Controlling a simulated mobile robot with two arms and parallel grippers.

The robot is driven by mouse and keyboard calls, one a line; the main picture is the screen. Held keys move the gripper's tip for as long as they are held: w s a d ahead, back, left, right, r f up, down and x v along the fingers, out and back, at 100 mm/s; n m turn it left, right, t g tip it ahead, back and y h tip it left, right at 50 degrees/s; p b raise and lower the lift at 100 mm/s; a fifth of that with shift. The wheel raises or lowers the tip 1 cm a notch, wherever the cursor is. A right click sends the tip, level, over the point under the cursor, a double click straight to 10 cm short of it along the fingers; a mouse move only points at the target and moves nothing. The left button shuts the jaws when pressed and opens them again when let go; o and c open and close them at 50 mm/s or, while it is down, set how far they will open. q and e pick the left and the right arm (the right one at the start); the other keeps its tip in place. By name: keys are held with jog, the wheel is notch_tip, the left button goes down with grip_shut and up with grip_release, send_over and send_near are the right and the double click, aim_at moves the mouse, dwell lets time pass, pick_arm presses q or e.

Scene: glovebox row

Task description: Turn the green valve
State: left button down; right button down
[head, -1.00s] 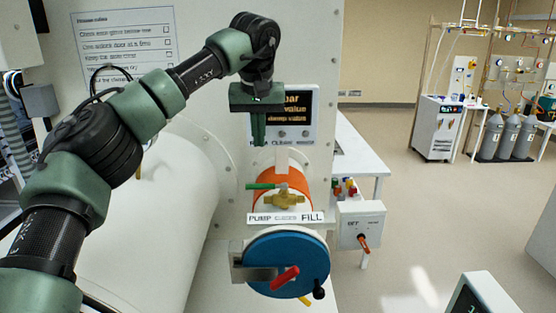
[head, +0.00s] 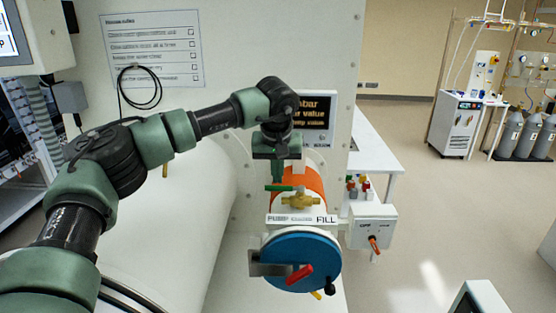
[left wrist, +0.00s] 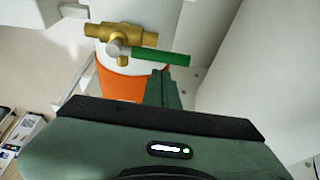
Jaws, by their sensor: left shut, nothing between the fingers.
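The green valve handle (head: 284,188) is a short green lever on a brass valve body (head: 302,202), which sits on top of the orange and white cylinder. In the head view the lever points left from the brass body. My left gripper (head: 277,180) is shut and empty, pointing down, with its fingertips close to the lever's free end. In the left wrist view the green lever (left wrist: 162,57) runs to the right from the brass body (left wrist: 122,36), and the shut fingers (left wrist: 157,85) are just beside it. I cannot tell whether they touch. My right gripper is not in view.
A label with the word FILL (head: 302,219) is in front of the valve. Below it is a blue round door (head: 300,262) with a red handle (head: 299,275). A switch box (head: 373,226) is to the right. A display (head: 314,111) stands behind.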

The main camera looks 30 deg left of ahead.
pick_arm(q)
jog(key=shift+s+d+f, duration=0.15)
jog(key=shift+f, duration=0.05)
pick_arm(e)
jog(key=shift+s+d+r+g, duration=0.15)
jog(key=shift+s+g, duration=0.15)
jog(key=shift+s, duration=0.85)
pick_arm(q)
jog(key=shift+s, duration=0.15)
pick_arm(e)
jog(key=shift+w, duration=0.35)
